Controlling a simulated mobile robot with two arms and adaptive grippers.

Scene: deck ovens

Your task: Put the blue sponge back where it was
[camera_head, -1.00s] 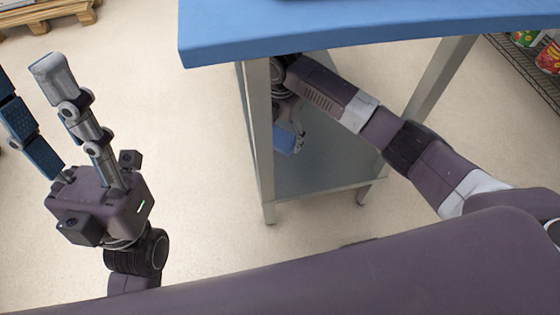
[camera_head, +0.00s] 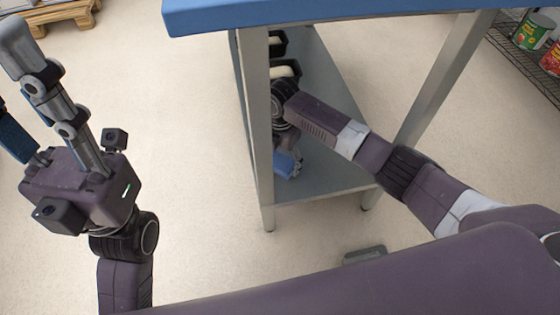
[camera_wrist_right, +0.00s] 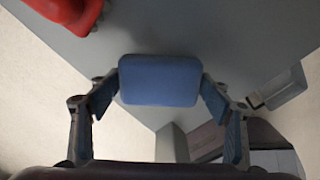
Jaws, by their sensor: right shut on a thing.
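The blue sponge (camera_wrist_right: 160,80) is gripped between the two fingers of my right gripper (camera_wrist_right: 160,90), seen in the right wrist view. In the head view the sponge (camera_head: 285,163) shows as a small blue patch below my right gripper (camera_head: 287,158), under the blue-topped table (camera_head: 330,14). It is over the grey lower shelf (camera_head: 325,170); I cannot tell whether it touches the shelf. My right wrist partly hides the gripper. My left gripper (camera_head: 20,100) is empty at the left, its fingers spread, one partly cut off by the frame.
Dark trays with pale contents (camera_head: 285,70) stand on the shelf behind my right wrist. A red object (camera_wrist_right: 72,14) is at the upper left of the wrist view. Table legs (camera_head: 257,125) frame the shelf. A wire rack with cans (camera_head: 530,32) stands at the right; a pallet (camera_head: 62,12) lies far left.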

